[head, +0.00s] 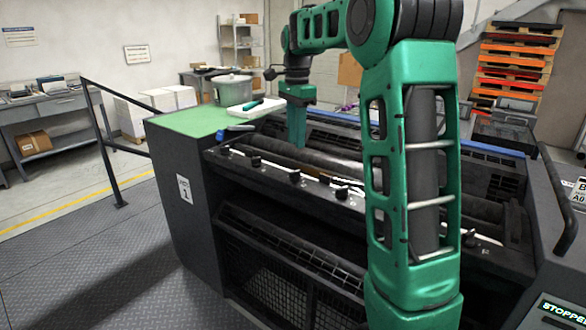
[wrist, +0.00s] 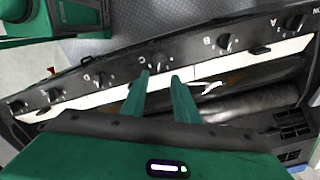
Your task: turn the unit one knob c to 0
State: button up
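Unit one (head: 184,189), a dark machine with a "1" label, stands at the centre of the head view. Its black knobs sit in a row along a dark rail. Knob C (wrist: 158,59) is marked by a white C in the wrist view; in the head view it appears to be the knob (head: 294,176) below my gripper (head: 297,135). In the wrist view my green gripper (wrist: 160,76) is open and empty, its fingertips apart. Knob C shows just beyond the gap, with no contact visible. Its pointer angle and scale are too small to read.
Knob B (wrist: 224,41) and knob D (wrist: 102,79) flank knob C on the rail. A pale strip and rollers (wrist: 250,105) run beside it. A grey pot (head: 233,90) and white tray (head: 257,107) stand on the green top.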

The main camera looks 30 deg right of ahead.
aim_at(295, 175)
notch_tip(295, 175, down, 10)
dwell(0.5)
grip_shut()
